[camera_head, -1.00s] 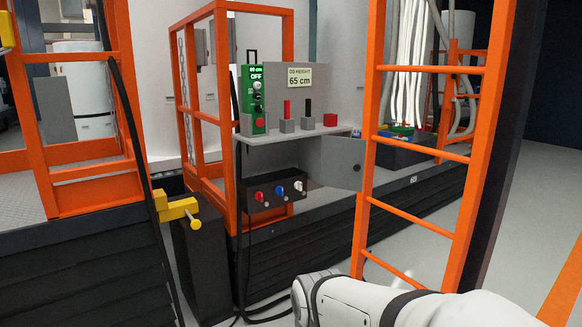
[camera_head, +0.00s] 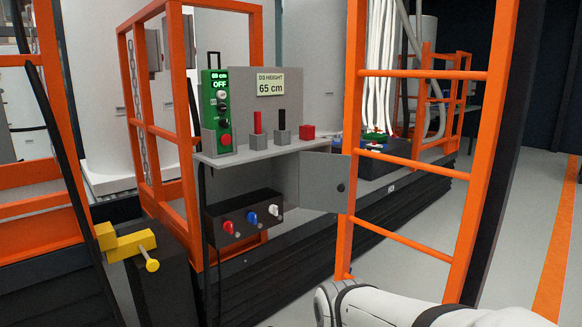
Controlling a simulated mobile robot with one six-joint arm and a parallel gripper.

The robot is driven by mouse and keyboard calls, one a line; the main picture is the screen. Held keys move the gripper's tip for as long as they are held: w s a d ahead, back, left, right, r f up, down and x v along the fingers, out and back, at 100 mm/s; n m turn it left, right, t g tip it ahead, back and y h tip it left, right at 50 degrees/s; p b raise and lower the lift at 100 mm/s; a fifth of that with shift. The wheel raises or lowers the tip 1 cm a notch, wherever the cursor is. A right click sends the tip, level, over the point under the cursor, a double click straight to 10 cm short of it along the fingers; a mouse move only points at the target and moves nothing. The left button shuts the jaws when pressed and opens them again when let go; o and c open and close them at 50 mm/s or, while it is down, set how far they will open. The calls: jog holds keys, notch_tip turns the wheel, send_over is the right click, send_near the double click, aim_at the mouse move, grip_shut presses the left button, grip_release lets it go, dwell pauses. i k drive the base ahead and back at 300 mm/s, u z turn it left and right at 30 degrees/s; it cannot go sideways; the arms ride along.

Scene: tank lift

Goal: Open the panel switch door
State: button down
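The panel switch door (camera_head: 323,184) is a grey plate with a dark round knob near its right edge. It stands swung out to the right of the grey panel box (camera_head: 240,183), below the shelf. The box front is open, and a black switch block (camera_head: 243,217) with red, blue and white knobs shows below and inside it. The door's right edge lies close to the orange ladder in the picture. My white arm enters at the lower right. My gripper is not in view.
An orange ladder frame (camera_head: 408,160) stands right of the panel. A yellow clamp (camera_head: 127,243) sticks out at the left. The shelf (camera_head: 262,151) bears a green control box (camera_head: 216,111) and small blocks. Grey floor (camera_head: 520,240) is free at the right.

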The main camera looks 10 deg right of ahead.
aim_at(325, 177)
jog(key=z, duration=0.25)
jog(key=i, duration=1)
jog(key=z, duration=0.05)
